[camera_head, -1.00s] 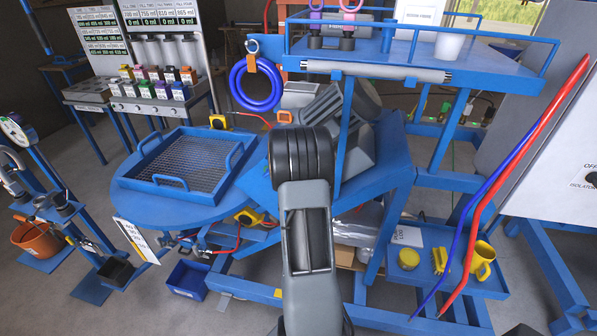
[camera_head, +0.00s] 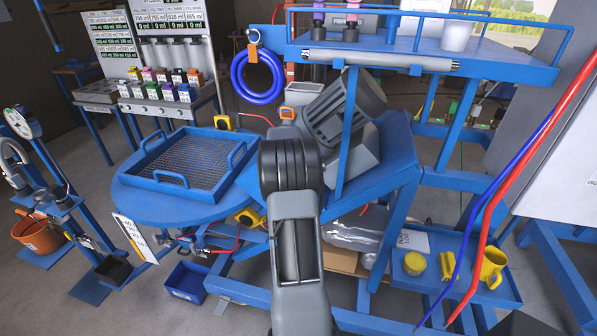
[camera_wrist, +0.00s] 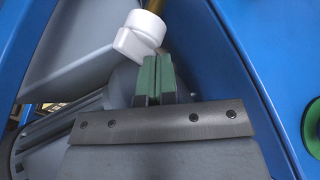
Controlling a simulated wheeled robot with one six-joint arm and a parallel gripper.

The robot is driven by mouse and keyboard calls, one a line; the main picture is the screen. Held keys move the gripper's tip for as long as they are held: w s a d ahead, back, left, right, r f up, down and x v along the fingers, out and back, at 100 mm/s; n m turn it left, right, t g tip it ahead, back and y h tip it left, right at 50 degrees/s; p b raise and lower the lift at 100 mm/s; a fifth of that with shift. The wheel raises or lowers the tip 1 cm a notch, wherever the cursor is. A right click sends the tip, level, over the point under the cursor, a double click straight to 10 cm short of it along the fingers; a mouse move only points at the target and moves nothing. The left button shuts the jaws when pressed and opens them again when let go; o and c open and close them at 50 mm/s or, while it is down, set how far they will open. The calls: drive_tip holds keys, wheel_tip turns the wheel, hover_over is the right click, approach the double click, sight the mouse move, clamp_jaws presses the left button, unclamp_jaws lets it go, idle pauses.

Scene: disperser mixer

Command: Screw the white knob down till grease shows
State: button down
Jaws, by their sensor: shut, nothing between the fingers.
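The white knob (camera_wrist: 139,36) shows in the wrist view, at the upper middle, on a brass-coloured stem (camera_wrist: 156,6) between grey and blue machine surfaces. My gripper (camera_wrist: 154,62) has its green fingers shut with nothing between them. The fingertips point toward the knob from just below and right of it; I cannot tell whether they touch it. No grease can be made out. In the head view my arm covers the spot, and neither the knob nor the fingers can be seen there.
A grey motor (camera_head: 340,115) sits on the blue machine frame behind my arm. A blue mesh tray (camera_head: 188,160) is at left and a blue hose coil (camera_head: 257,76) hangs above. A lower shelf (camera_head: 430,292) with yellow items and red and blue hoses (camera_head: 500,190) stand at right.

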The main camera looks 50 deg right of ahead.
drive_tip(key=shift+w+d+f+m+g+y+b, duration=0.2)
drive_tip(key=shift+m+g+b, duration=0.35)
drive_tip(key=shift+m, duration=0.45)
drive_tip(key=shift+s+d+r+m+g+y+b, duration=0.1)
drive_tip(key=shift+d+m+g+b, duration=0.25)
drive_tip(key=shift+m+g, duration=0.5)
drive_tip(key=shift+d, duration=0.1)
idle(1.1)
drive_tip(key=shift+b, duration=0.3)
